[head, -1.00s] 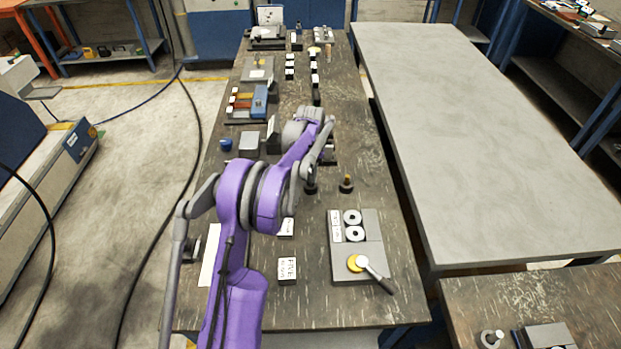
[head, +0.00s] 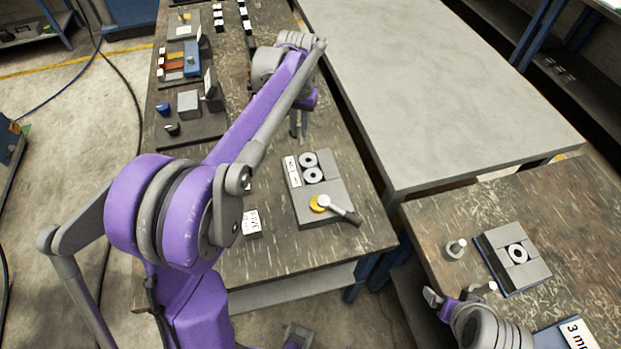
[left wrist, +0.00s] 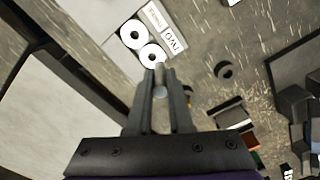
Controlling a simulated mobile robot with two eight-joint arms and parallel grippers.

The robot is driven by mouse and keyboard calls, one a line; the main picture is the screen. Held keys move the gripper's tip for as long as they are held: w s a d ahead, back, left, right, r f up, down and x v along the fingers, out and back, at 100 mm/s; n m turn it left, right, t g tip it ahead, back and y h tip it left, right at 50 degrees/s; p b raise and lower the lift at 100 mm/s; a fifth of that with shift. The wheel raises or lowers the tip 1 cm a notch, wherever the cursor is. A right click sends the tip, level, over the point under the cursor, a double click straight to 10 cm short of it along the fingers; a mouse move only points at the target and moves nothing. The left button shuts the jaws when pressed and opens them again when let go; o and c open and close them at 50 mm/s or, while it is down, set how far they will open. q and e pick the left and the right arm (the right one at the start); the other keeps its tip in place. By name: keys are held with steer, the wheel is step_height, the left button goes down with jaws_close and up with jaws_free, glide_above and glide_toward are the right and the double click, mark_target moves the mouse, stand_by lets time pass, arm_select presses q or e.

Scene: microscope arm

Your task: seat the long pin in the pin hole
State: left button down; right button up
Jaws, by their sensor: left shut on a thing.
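My left gripper (head: 299,138) is above the near table. It is shut on a grey cylindrical pin (left wrist: 160,80), seen between the fingers in the left wrist view. The grey plate (head: 330,188) on the table carries two white rings with dark centre holes, the upper ring (head: 308,160) and the lower ring (head: 313,175). In the left wrist view the rings lie just ahead of the fingertips, slightly left; the pin looks apart from them. I cannot tell which hole is the pin hole. My right gripper (head: 436,300) is at the lower right; its jaw opening is unclear.
A dark round holder (left wrist: 225,70) stands beside the plate. A grey-handled tool (head: 340,211) lies over a yellow disc on the plate. The right table holds another ringed plate (head: 497,240) and a short pin in a base (head: 455,248). The long grey table (head: 430,90) is bare.

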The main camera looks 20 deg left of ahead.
arm_select(q)
steer(key=s+d+m, duration=0.1)
steer(key=s+d, duration=0.2)
steer(key=d, duration=0.2)
glide_toward(313, 168)
steer(key=s+d+f, duration=0.1)
steer(key=s+f, duration=0.1)
steer(key=shift+s+f+b, duration=0.15)
steer(key=shift+f+b, duration=0.15)
steer(key=shift+f, duration=0.65)
steer(key=shift+s+f+b, duration=0.1)
steer(key=shift+f+b, duration=0.15)
steer(key=shift+f, duration=0.7)
arm_select(e)
steer(key=shift+s+a+f, duration=0.1)
steer(key=shift+s+f, duration=0.1)
steer(key=shift+f, duration=0.75)
arm_select(q)
steer(key=shift+f, duration=0.15)
steer(key=c, duration=0.8)
jaws_free()
arm_select(e)
steer(key=shift+f, duration=0.15)
